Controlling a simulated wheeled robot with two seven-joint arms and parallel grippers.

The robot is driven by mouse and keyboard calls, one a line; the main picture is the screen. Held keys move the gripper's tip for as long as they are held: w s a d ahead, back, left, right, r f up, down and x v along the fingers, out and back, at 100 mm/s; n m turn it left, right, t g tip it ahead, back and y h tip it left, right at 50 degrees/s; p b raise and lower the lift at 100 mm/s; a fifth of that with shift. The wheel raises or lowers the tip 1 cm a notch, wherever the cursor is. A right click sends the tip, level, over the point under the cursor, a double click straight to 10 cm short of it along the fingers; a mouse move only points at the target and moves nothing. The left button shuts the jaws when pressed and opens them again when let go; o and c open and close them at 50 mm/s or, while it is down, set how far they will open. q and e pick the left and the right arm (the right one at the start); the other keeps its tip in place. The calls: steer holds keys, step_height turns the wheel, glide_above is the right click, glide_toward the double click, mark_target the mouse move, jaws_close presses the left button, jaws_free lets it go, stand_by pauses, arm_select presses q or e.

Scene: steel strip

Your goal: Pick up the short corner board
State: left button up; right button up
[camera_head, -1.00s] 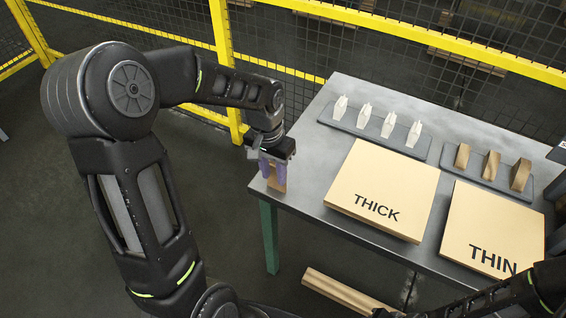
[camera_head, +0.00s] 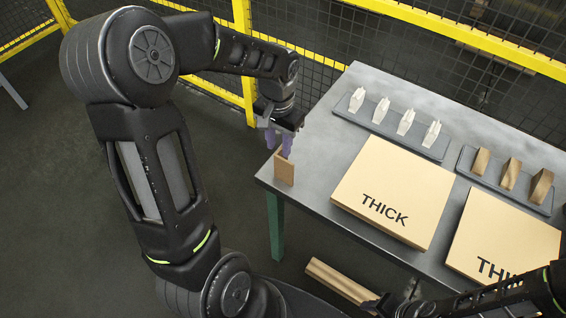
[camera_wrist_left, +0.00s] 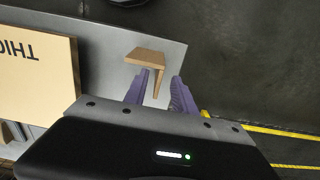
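The short corner board (camera_head: 284,168) is a small brown angled piece standing at the near left corner of the steel table. In the left wrist view it shows as an L-shaped board (camera_wrist_left: 148,57). My left gripper (camera_head: 278,142) is just above it, purple fingers pointing down. In the left wrist view the fingers (camera_wrist_left: 160,85) are apart, with one flange of the board showing between them. I cannot tell whether either finger touches it. My right gripper (camera_head: 376,303) shows only partly at the bottom edge, dark and small; its fingers are unclear.
The steel table (camera_head: 318,140) carries a THICK panel (camera_head: 390,185) and a THIN panel (camera_head: 505,235). Behind them are a tray of white pieces (camera_head: 408,122) and a tray of wooden pieces (camera_head: 510,172). A longer board (camera_head: 340,280) lies below the table's front edge. Yellow-framed mesh fencing (camera_head: 470,47) stands behind.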

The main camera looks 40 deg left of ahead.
mark_target(279, 150)
arm_select(q)
steer(key=shift+f, duration=1.8)
steer(key=shift+f+p, duration=0.8)
steer(key=shift+f, duration=1.8)
jaws_close()
